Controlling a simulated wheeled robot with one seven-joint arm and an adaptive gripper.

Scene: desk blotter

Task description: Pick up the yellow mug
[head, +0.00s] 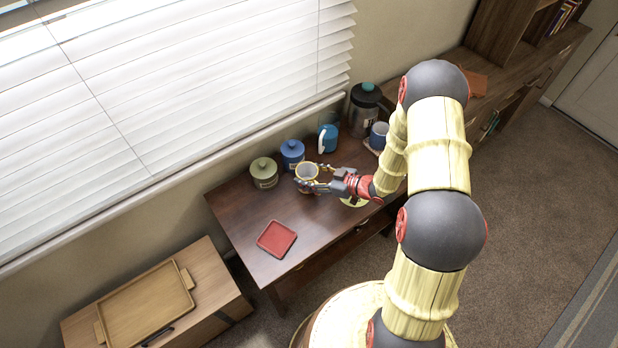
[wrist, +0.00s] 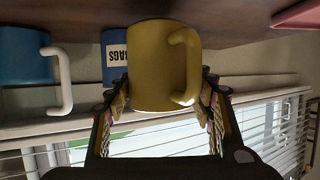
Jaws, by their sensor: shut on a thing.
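The yellow mug (head: 307,171) is at the back part of the dark wooden desk (head: 243,212). It also shows large in the wrist view (wrist: 155,70), which is upside down, with its handle on the right. My gripper (head: 311,181) reaches it from the right and is shut on it. In the wrist view the fingers (wrist: 163,92) are on either side of the mug's body. I cannot tell whether the mug's base touches the desk.
Close behind are a green canister (head: 264,174), a blue canister (head: 292,155) and a blue pitcher (head: 328,140).

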